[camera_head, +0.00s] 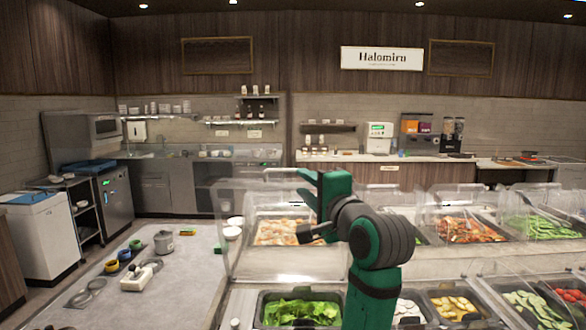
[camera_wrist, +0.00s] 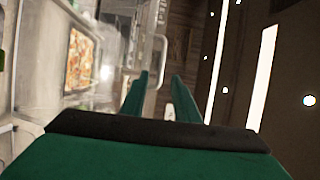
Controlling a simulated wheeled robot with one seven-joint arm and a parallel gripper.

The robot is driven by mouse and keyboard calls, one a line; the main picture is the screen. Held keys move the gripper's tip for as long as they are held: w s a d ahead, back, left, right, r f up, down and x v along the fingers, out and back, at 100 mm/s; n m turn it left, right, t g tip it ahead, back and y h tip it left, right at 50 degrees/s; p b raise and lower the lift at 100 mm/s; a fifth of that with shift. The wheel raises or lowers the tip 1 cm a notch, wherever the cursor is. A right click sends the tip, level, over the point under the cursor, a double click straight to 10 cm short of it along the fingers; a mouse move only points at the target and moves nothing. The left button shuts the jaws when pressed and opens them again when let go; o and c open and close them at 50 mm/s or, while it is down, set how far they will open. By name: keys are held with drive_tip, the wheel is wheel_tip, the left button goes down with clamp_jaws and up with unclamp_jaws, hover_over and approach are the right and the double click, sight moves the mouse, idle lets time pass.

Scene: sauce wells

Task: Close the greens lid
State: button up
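The greens well (camera_head: 300,312), a dark pan filled with leafy greens, is at the bottom centre of the counter in the head view. Clear raised covers (camera_head: 450,200) stand along the counter; I cannot tell for sure which one is the greens lid. My green gripper (camera_head: 303,187) is up in the air above and behind the greens well, pointing left. In the wrist view my gripper (camera_wrist: 158,78) shows two fingers with a gap between them and nothing held. My arm hides part of the counter to the right of the greens.
Other wells hold orange-red food (camera_head: 468,230), sliced yellow food (camera_head: 455,306) and cucumber slices (camera_head: 535,308). A pale worktop (camera_head: 185,285) on the left carries a pot (camera_head: 163,241), small coloured cups and a white box (camera_head: 137,279). Clear panels surround my arm.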

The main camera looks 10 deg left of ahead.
sight(290, 171)
drive_tip(key=x, duration=1.1)
drive_tip(key=shift+d+r, duration=0.1)
drive_tip(key=shift+r, duration=0.05)
drive_tip(key=shift+c, duration=0.3)
clamp_jaws()
